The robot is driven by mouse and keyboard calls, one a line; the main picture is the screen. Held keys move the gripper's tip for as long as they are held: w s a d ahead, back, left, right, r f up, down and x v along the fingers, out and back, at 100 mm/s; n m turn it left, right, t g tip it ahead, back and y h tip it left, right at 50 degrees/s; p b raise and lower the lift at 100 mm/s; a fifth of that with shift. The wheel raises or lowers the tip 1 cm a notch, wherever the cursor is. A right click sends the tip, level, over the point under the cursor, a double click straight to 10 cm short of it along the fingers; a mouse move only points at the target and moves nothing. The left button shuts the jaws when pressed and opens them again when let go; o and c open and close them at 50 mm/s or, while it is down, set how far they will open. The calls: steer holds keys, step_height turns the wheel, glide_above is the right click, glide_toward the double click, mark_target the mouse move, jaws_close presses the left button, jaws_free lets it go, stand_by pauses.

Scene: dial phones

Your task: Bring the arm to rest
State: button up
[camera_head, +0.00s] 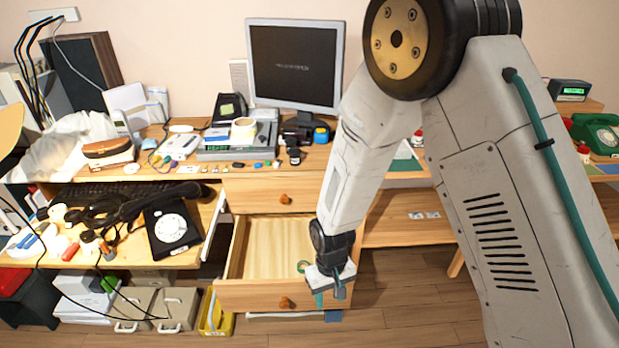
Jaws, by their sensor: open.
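My arm comes down from the upper right, with its large pale link and dark round joint close to the camera. A black dial phone (172,228) with a white dial lies on the pulled-out shelf at left. A green dial phone (598,134) sits at the far right.
A monitor (294,65) and many small items crowd the desk. A shut drawer (272,195) is above the open one. Grey boxes (172,309) and a yellow bin (217,316) stand on the floor at left. Wooden floor (410,290) right of the gripper is clear.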

steer(key=s+d+r+m+t, duration=0.1)
steer(key=s+d+r, duration=0.5)
steer(key=r, duration=0.6)
steer(key=s+d+r+m+t, duration=0.1)
steer(key=s+d+r, duration=0.5)
steer(key=r, duration=0.7)
steer(key=s+d+r+m, duration=0.2)
steer(key=s+d+r, duration=0.5)
steer(key=r, duration=0.5)
steer(key=d, duration=0.2)
steer(key=shift+d+r+t, duration=0.3)
steer(key=shift+r+t, duration=0.1)
